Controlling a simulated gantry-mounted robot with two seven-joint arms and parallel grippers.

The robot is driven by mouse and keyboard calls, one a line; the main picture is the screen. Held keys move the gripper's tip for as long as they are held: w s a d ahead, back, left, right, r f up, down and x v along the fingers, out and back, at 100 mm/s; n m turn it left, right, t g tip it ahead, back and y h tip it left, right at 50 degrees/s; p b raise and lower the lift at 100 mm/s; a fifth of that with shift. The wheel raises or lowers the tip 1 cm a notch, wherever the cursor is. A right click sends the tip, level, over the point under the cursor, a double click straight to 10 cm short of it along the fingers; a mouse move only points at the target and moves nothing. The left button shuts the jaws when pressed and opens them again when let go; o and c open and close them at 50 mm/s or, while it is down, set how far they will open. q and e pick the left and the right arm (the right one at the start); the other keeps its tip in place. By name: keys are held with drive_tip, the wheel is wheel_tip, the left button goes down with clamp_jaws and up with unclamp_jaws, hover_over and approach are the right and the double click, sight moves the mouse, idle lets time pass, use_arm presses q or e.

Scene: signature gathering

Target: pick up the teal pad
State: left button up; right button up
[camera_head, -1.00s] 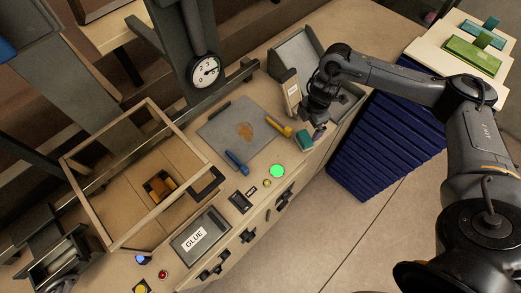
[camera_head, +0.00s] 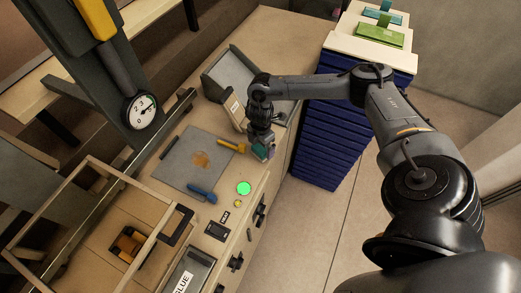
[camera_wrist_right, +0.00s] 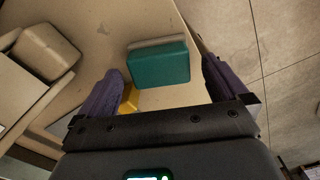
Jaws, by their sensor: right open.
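The teal pad (camera_wrist_right: 158,67) is a small block with a pale grey-beige strip along its far side, lying on the bench near its edge. In the head view the teal pad (camera_head: 258,152) is partly hidden by my right gripper (camera_head: 262,143). In the right wrist view my right gripper (camera_wrist_right: 160,78) is open, with one purple-grey finger on each side of the pad's near end. Gaps show between the pad and both fingers. I cannot tell how high the fingertips are above the bench. My left gripper is not in view.
A grey tray (camera_head: 228,75) stands behind my gripper. A lit green button (camera_head: 244,188) is nearer the front. The bench edge drops to floor.

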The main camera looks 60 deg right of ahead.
drive_tip(key=shift+f, duration=1.1)
drive_tip(key=shift+c, duration=0.5)
drive_tip(key=c, duration=0.9)
drive_tip(key=shift+r, duration=0.2)
